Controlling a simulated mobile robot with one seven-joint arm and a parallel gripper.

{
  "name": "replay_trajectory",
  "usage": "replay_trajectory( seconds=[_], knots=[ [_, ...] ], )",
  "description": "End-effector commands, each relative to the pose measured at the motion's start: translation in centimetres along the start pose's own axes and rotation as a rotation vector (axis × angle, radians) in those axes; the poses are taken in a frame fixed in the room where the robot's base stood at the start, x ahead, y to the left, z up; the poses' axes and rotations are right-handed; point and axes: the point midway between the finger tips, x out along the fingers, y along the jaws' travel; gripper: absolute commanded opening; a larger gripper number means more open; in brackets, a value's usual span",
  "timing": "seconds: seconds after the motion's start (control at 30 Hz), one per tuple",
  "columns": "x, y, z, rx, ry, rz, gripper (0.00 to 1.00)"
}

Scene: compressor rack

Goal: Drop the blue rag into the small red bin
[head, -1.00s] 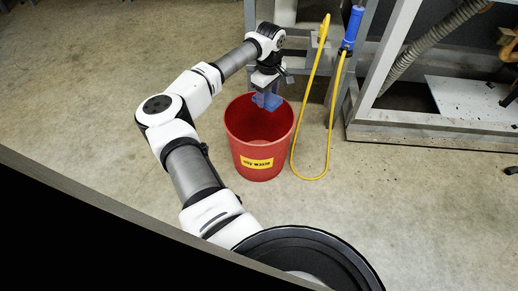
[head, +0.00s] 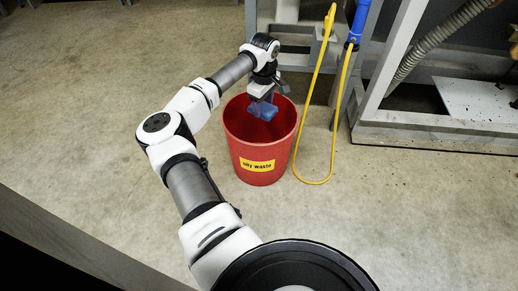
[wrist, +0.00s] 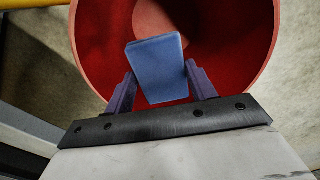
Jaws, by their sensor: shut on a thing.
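The small red bin (head: 260,160) stands upright on the floor with a yellow "oily waste" label on its front. My gripper (head: 262,101) is over the bin's mouth, near its back rim. It is shut on the blue rag (head: 262,111), which hangs at the bin's opening. In the wrist view the blue rag (wrist: 158,68) sits between the two fingers of my gripper (wrist: 158,90). Behind it the red bin's inside wall (wrist: 100,50) and floor show, with no other thing seen inside.
A yellow hose (head: 343,120) hangs in a loop just right of the bin, below a blue handle (head: 361,18). A grey metal frame (head: 430,130) stands further right. Grey rack legs are behind the bin. The floor (head: 90,90) at left is clear.

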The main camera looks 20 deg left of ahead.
Motion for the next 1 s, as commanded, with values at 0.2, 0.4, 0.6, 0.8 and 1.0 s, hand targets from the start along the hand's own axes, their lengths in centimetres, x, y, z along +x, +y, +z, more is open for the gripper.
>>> replay_trajectory(
  seconds=[0.2, 0.4, 0.6, 0.8, 1.0],
  knots=[
    [-0.1, 0.0, 0.0, 0.000, 0.000, 0.000, 0.58],
    [-0.1, 0.0, 0.0, 0.000, 0.000, 0.000, 0.81],
    [-0.1, 0.0, 0.0, 0.000, 0.000, 0.000, 0.81],
    [-1.6, 0.0, 0.0, 0.001, 0.001, 0.001, 0.81],
    [-6.0, 0.0, 0.0, 0.001, 0.003, 0.002, 0.81]
  ],
)
